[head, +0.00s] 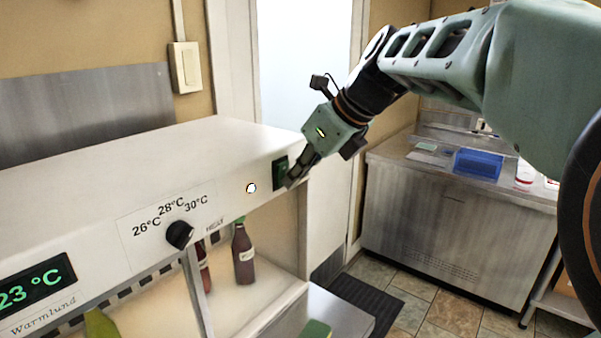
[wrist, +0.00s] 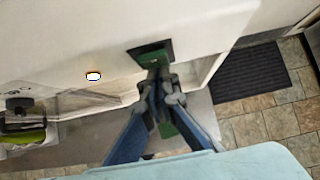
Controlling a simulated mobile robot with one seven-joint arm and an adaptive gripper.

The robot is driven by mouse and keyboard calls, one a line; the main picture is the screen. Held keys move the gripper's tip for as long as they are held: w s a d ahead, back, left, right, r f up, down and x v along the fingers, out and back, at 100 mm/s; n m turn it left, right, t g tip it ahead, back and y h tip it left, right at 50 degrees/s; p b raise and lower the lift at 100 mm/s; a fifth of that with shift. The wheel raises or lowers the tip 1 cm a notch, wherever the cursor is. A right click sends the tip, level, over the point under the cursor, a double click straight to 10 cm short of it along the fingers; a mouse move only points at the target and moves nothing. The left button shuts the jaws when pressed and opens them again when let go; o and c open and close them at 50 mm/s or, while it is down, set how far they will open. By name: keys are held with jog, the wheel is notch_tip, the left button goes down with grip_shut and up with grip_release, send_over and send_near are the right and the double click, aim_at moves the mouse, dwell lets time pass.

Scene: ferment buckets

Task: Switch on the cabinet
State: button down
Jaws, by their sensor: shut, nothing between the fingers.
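The cabinet (head: 150,170) is a white unit on the left in the head view. Its front has a green rocker switch (head: 280,173) in a dark frame near the right end. A round lamp (head: 251,188) left of the switch looks bright white. A black knob (head: 180,234) sits below marks for 26, 28 and 30 °C, and a display (head: 36,285) reads 23 °C. My gripper (head: 291,183) is shut, with its fingertips at the switch. In the wrist view the fingertips (wrist: 157,82) cover part of the switch (wrist: 151,54); I cannot tell if they touch it.
Bottles (head: 243,254) stand inside the cabinet, under the front panel. A steel counter (head: 450,215) with a blue bin (head: 478,163) stands at the back right. A light wall switch (head: 185,67) is above the cabinet. A dark mat (head: 367,303) lies on the tiled floor.

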jog(key=shift+b, duration=0.3)
jog(key=shift+r, duration=0.15)
jog(key=shift+a+r+p, duration=0.1)
jog(key=shift+r+p, duration=0.65)
jog(key=shift+p, duration=0.25)
